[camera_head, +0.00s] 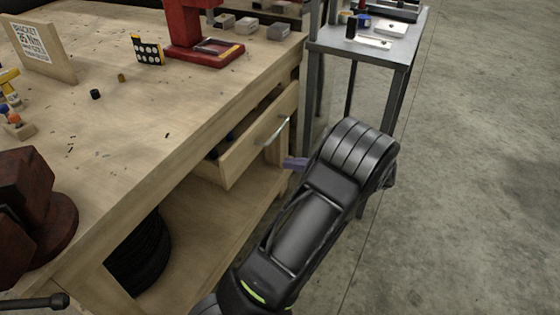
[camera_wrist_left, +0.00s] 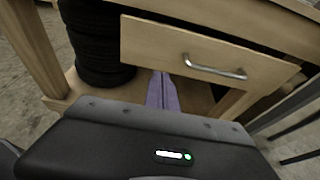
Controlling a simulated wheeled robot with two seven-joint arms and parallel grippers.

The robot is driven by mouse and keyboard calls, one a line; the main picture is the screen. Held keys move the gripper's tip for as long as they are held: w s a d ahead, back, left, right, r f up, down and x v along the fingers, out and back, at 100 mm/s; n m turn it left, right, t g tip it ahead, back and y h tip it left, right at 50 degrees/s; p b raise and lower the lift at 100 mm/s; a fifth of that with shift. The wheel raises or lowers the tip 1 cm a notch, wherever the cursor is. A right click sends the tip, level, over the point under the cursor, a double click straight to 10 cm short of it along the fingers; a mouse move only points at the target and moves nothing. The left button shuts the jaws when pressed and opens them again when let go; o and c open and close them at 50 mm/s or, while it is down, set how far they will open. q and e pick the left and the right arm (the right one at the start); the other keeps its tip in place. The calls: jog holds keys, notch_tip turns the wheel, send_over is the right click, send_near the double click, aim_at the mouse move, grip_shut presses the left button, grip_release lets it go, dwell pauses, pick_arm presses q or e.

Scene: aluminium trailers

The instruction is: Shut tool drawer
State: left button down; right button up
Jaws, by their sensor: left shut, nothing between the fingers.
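The wooden tool drawer (camera_head: 240,152) under the workbench is pulled out in the head view; its inside shows behind the front panel, with dark and blue items. Its front with a curved metal handle (camera_head: 272,131) also shows in the left wrist view (camera_wrist_left: 185,45), where the handle (camera_wrist_left: 215,71) is right of the fingers. My left gripper (camera_head: 290,163), with purple fingers, is shut and empty just outside the drawer front. In the left wrist view its fingertips (camera_wrist_left: 161,76) are by the panel's lower edge; I cannot tell whether they touch. My right gripper is not in view.
The workbench (camera_head: 130,120) carries a dark red vise (camera_head: 35,215), a red press (camera_head: 195,40) and small parts. Black tyres (camera_head: 143,255) stand on the lower shelf. A grey metal table (camera_head: 375,50) stands behind my arm. The concrete floor at right is clear.

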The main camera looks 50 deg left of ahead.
pick_arm(q)
send_near(244, 153)
jog(key=a+f, duration=0.1)
jog(key=a, duration=0.1)
jog(key=s+a+f, duration=0.1)
jog(key=a+f, duration=0.1)
jog(key=shift+s+a+f+b, duration=0.15)
jog(key=shift+a+b, duration=0.15)
jog(key=shift+s+a, duration=0.2)
jog(key=shift+a, duration=0.5)
jog(key=a, duration=0.1)
jog(key=s+a, duration=0.1)
jog(key=a, duration=0.2)
jog(key=shift+s, duration=0.25)
jog(key=shift+a, duration=0.15)
